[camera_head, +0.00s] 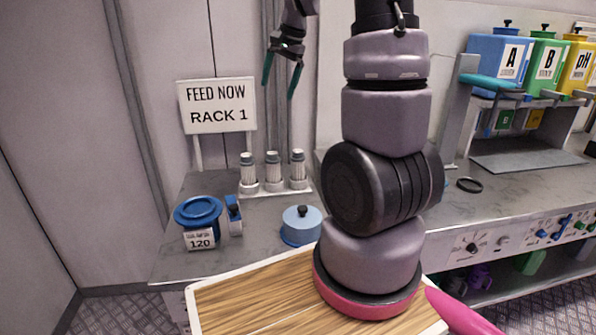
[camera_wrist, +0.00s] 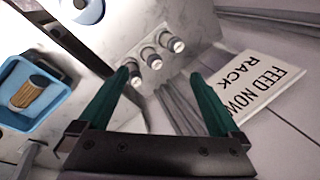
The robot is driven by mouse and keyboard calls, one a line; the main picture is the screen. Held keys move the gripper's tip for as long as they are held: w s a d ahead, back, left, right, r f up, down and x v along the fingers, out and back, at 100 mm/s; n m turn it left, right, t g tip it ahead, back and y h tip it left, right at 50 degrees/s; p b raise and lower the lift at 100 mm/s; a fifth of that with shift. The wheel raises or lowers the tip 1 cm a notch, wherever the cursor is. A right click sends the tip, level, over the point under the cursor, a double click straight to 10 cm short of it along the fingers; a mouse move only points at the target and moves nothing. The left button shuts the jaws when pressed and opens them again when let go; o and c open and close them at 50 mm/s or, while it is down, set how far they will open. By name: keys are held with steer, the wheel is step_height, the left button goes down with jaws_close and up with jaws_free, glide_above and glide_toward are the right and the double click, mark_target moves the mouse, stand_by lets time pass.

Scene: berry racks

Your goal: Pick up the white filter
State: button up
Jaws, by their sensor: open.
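My gripper (camera_head: 280,86) hangs above and behind the row, green fingers apart and empty. In the wrist view my gripper (camera_wrist: 159,76) has the row beyond its fingertips, not touching.
A sign reading RACK 1 (camera_head: 217,106) stands behind the row. A blue round scale (camera_head: 199,212) and a light-blue lidded pot (camera_head: 302,222) stand in front of it. A blue tray (camera_wrist: 62,82) holding a brown ribbed cylinder (camera_wrist: 28,92) shows left in the wrist view.

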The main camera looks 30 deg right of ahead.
steer(key=w+d+f+m+g+h, duration=0.1)
steer(key=w+d+f, duration=0.25)
steer(key=f, duration=0.25)
steer(key=w+d+f+m+g, duration=0.1)
steer(key=w+d+f+m, duration=0.1)
steer(key=w+f, duration=0.25)
steer(key=m+g+h, duration=0.1)
steer(key=m, duration=0.1)
glide_toward(298, 168)
steer(key=w, duration=0.2)
steer(key=shift+w+d+f, duration=0.2)
steer(key=shift+w+d, duration=0.15)
steer(key=shift+w, duration=0.05)
step_height(298, 168, down, 11)
steer(key=shift+d, duration=0.15)
steer(key=c, duration=1.4)
